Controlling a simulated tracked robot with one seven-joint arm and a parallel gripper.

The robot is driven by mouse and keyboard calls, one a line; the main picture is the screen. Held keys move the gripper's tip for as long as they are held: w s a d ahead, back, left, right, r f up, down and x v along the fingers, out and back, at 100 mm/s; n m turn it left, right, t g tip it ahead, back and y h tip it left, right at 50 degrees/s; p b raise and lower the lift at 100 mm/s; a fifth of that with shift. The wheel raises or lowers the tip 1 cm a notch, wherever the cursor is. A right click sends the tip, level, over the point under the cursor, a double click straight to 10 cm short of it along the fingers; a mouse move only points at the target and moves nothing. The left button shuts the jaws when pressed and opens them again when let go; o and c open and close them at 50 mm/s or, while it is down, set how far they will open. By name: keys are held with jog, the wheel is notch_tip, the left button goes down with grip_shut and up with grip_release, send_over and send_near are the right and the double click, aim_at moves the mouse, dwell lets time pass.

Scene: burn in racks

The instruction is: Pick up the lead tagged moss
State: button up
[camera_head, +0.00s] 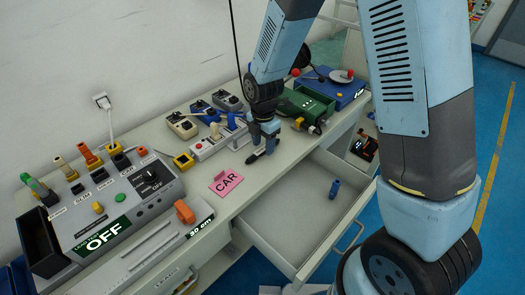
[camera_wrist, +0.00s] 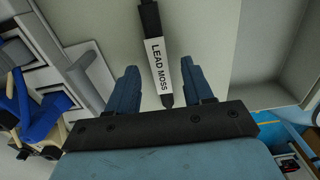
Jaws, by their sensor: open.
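The lead tagged moss (camera_wrist: 152,22) is a black stick-like piece with a white label reading "LEAD MOSS". In the wrist view it lies on the pale bench top, its label between my two blue fingers and its dark tip toward my palm. My gripper (camera_wrist: 160,68) is open, with a finger on each side of the lead and visible gaps to both. In the head view my gripper (camera_head: 264,138) points down at the bench, and the dark end of the lead (camera_head: 251,159) shows beside it. The rest of the lead is hidden there.
A pink "CAR" card (camera_head: 226,182) lies left of my gripper. A grey panel reading "OFF" (camera_head: 105,235) stands left; a white socket strip (camera_head: 215,142) and green box (camera_head: 305,105) are behind.

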jog(key=shift+f, duration=0.75)
grip_shut()
